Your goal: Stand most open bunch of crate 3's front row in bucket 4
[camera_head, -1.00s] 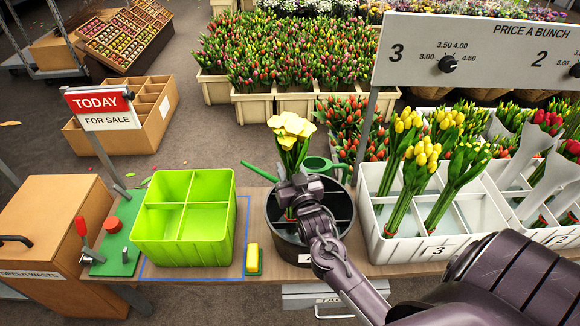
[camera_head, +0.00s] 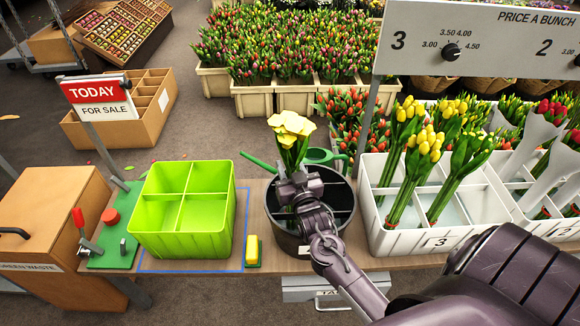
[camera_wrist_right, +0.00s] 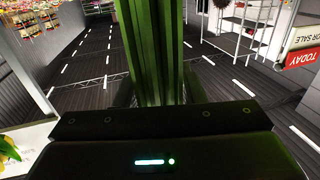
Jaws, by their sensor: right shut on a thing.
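My right gripper (camera_head: 296,187) is shut on the green stems of a wide-open yellow tulip bunch (camera_head: 291,128). It holds the bunch upright over the dark round bucket (camera_head: 341,228); in the head view my gripper and arm hide the lower stems and part of the bucket. The right wrist view shows the green stems (camera_wrist_right: 150,50) rising from the jaws. White crate 3 (camera_head: 400,245) is to the right, with yellow bunches in its compartments, including a front bunch (camera_head: 412,170) and another beside it (camera_head: 455,175). No number shows on the bucket. My left gripper is not in view.
A lime-green divided crate (camera_head: 185,245) stands left of the bucket, with a yellow block (camera_head: 252,250) between them. A green watering can (camera_head: 322,157) is behind the bucket. The price board (camera_head: 480,42) rises over crate 3. A second white crate (camera_head: 555,230) adjoins it.

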